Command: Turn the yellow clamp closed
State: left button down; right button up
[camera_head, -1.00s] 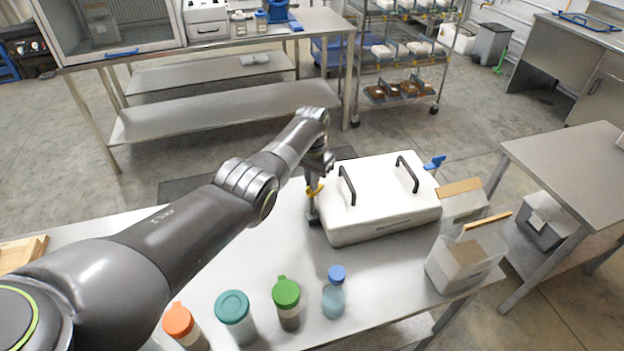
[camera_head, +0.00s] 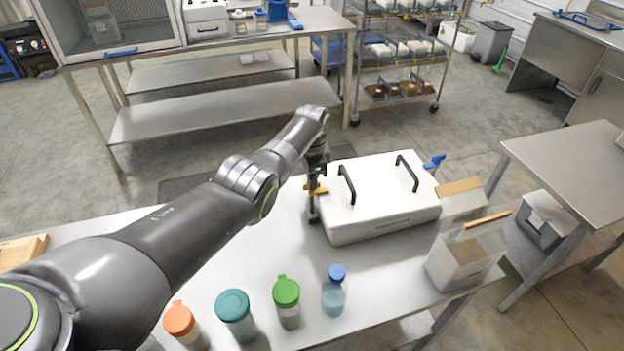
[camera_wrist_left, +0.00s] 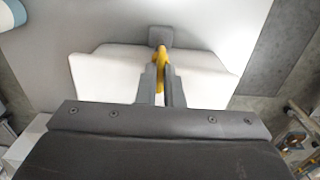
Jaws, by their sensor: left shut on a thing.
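The yellow clamp (camera_head: 316,190) is at the left end of the white hopper box (camera_head: 385,205), on a dark upright post. In the left wrist view the clamp (camera_wrist_left: 161,58) shows between the fingers, with the grey post foot beyond it. My left gripper (camera_head: 316,180) reaches down over the clamp from above. Its fingers (camera_wrist_left: 162,82) are shut on the yellow handle in the left wrist view. The fingers and wrist hide part of the handle. My right gripper is not in view.
A blue clamp (camera_head: 434,162) is at the box's right end. Two black handles stand on the lid. Orange-lidded (camera_head: 180,320), teal-lidded (camera_head: 235,312), green-lidded (camera_head: 287,300) and blue-capped (camera_head: 334,290) containers stand along the front. Clear bins (camera_head: 465,258) stand at right.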

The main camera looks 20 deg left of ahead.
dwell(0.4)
pick_arm(q)
jog(key=c, duration=1.6)
grip_release()
jog(key=shift+o, duration=0.2)
jog(key=shift+r, duration=0.6)
notch_tip(320, 180, up, 16)
jog(key=b, duration=0.1)
jog(key=shift+r, duration=0.15)
